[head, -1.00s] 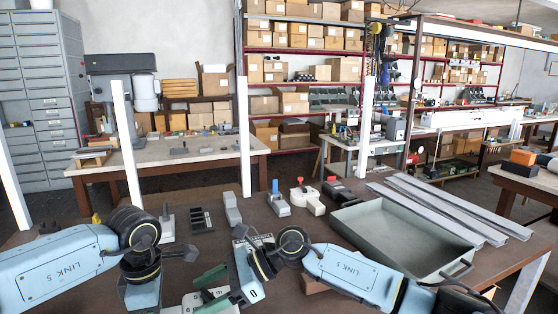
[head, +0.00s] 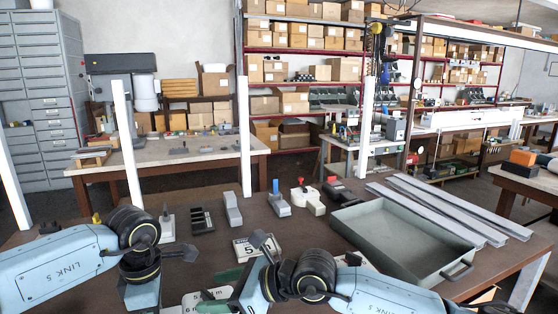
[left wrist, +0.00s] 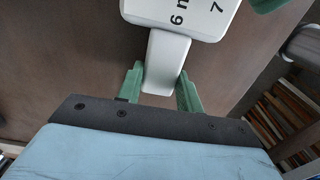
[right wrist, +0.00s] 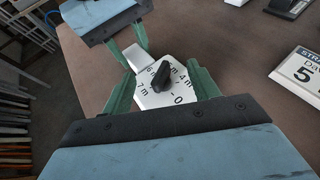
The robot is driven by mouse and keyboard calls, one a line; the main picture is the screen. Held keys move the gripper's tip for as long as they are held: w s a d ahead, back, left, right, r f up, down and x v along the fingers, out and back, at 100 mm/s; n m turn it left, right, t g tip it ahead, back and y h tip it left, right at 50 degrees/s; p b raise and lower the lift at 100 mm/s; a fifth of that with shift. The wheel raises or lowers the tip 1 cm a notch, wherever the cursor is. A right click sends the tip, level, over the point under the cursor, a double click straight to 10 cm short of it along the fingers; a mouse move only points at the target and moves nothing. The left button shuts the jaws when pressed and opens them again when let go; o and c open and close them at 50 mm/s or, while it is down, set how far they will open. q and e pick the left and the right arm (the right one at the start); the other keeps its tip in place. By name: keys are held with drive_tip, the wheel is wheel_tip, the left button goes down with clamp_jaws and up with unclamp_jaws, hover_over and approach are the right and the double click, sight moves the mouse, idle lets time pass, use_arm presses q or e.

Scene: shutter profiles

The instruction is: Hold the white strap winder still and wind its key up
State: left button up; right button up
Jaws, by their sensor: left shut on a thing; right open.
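The white strap winder (right wrist: 183,97) has a printed dial and a black key (right wrist: 164,76) on its face. In the head view part of it (head: 196,299) shows at the bottom edge. My left gripper (left wrist: 160,92) is shut on the winder's narrow white tail, and its green fingers also show in the right wrist view (right wrist: 130,56). My right gripper (right wrist: 162,88) is open, its green fingers on either side of the winder's dial and key; whether they touch it I cannot tell. In the head view my right gripper (head: 228,284) is partly hidden by its own wrist.
A white card with a 5 (head: 243,250) lies just behind my right gripper. A grey tray (head: 345,219) and long metal profiles (head: 455,205) are at the right. A white device with a red knob (head: 307,199) and other small tools stand in a row behind.

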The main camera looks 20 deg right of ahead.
use_arm(q)
drive_tip(key=shift+d, duration=0.1)
use_arm(e)
drive_tip(key=v, duration=0.9)
wheel_tip(320, 180, up, 16)
drive_tip(key=a+m+t+y, duration=0.35)
drive_tip(key=m+y, duration=0.35)
drive_tip(key=m, duration=0.4)
drive_tip(key=w+d+r+m+t+h, duration=0.2)
drive_tip(key=m+t, duration=0.4)
drive_tip(key=m, duration=0.5)
drive_tip(key=w+d+r+m+t+h, duration=0.2)
drive_tip(key=d+r+m+t+h, duration=0.3)
drive_tip(key=m, duration=0.7)
drive_tip(key=shift+w+d+r+t, duration=0.45)
drive_tip(key=shift+d+t, duration=0.3)
drive_tip(key=shift+d, duration=0.15)
use_arm(q)
drive_tip(key=o, duration=1.1)
use_arm(e)
drive_tip(key=shift+s, duration=0.1)
use_arm(q)
drive_tip(key=shift+o, duration=0.2)
